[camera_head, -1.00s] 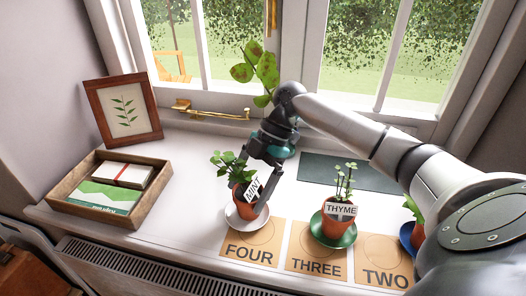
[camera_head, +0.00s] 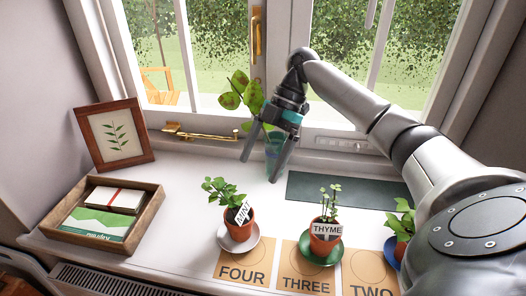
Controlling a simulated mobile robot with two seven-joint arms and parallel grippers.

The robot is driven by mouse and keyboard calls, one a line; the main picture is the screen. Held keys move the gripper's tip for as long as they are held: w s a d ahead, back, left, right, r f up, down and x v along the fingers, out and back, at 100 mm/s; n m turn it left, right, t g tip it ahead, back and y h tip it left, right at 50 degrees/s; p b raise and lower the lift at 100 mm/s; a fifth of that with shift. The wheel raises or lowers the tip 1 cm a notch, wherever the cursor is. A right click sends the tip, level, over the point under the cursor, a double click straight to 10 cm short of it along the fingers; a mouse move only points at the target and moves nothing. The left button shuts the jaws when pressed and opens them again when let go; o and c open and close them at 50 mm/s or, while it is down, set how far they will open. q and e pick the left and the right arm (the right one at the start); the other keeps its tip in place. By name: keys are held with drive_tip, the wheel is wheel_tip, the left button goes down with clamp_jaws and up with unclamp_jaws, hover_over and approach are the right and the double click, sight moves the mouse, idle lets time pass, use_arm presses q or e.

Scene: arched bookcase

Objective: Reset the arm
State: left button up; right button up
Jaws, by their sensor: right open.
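My right gripper (camera_head: 262,163) is open and empty, raised above the windowsill with its fingers pointing down. It is behind and to the right of the mint pot (camera_head: 238,226), apart from it. The mint pot stands on a white saucer (camera_head: 223,238) at the back edge of the card marked FOUR (camera_head: 243,270). My right arm (camera_head: 345,95) reaches in from the right side. My left gripper is not in view.
The thyme pot (camera_head: 325,239) stands on a green saucer by card THREE (camera_head: 306,281). Another potted plant (camera_head: 402,225) is partly hidden by my arm. A leafy plant (camera_head: 240,92) stands behind my gripper. A wooden tray (camera_head: 150,212), a picture frame (camera_head: 84,128) and a dark mat (camera_head: 345,191) are nearby.

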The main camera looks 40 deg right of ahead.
drive_tip(key=shift+d+r, duration=0.25)
drive_tip(key=shift+r, duration=0.1)
